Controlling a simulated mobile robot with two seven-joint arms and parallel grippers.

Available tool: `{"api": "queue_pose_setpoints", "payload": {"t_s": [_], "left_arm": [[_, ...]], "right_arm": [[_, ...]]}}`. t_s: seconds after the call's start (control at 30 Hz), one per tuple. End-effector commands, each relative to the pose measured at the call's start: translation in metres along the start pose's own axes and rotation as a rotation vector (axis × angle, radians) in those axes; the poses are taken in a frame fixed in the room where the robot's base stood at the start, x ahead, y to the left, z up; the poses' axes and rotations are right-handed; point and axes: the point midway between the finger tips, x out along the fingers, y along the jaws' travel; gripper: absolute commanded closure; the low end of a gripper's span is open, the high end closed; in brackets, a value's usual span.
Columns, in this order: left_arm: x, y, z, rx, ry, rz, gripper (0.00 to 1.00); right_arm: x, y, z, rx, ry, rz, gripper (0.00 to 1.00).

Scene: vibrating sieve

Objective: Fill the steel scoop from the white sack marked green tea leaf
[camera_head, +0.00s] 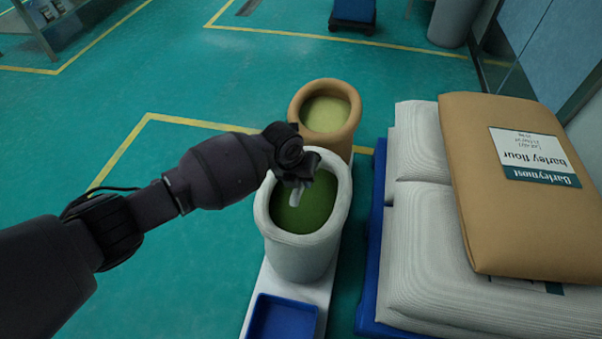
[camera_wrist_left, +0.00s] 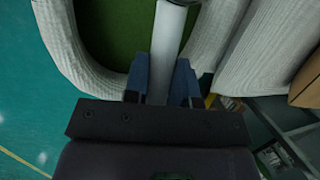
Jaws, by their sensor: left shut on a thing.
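The white sack (camera_head: 303,255) stands open with its rim rolled down, and green tea leaf (camera_head: 308,207) shows inside. My left gripper (camera_head: 300,178) is over the mouth of this sack. It is shut on the light grey handle of the steel scoop (camera_head: 296,196), which points down toward the leaf. In the left wrist view the handle (camera_wrist_left: 167,45) runs up between the two fingers (camera_wrist_left: 163,85). The scoop's bowl is not clearly visible, so I cannot tell whether it holds leaf. The right gripper is in neither view.
A tan open sack (camera_head: 346,140) with paler contents stands just behind the white one. A blue tray (camera_head: 283,318) lies in front. Stacked white sacks (camera_head: 418,150) with a barley flour sack (camera_head: 500,220) on top stand at the right. The floor at left is clear.

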Motion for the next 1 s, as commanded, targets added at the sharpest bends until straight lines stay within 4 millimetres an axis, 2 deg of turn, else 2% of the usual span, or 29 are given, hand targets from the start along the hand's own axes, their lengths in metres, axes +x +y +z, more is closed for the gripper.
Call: {"api": "queue_pose_setpoints", "payload": {"t_s": [0.03, 1.0], "left_arm": [[0.009, 0.001, -0.003, -0.004, 0.016, -0.001, 1.0], [0.08, 0.017, -0.016, -0.004, 0.018, 0.0, 1.0]], "right_arm": [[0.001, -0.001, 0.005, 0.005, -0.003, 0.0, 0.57], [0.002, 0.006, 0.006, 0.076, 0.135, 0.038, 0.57]]}}
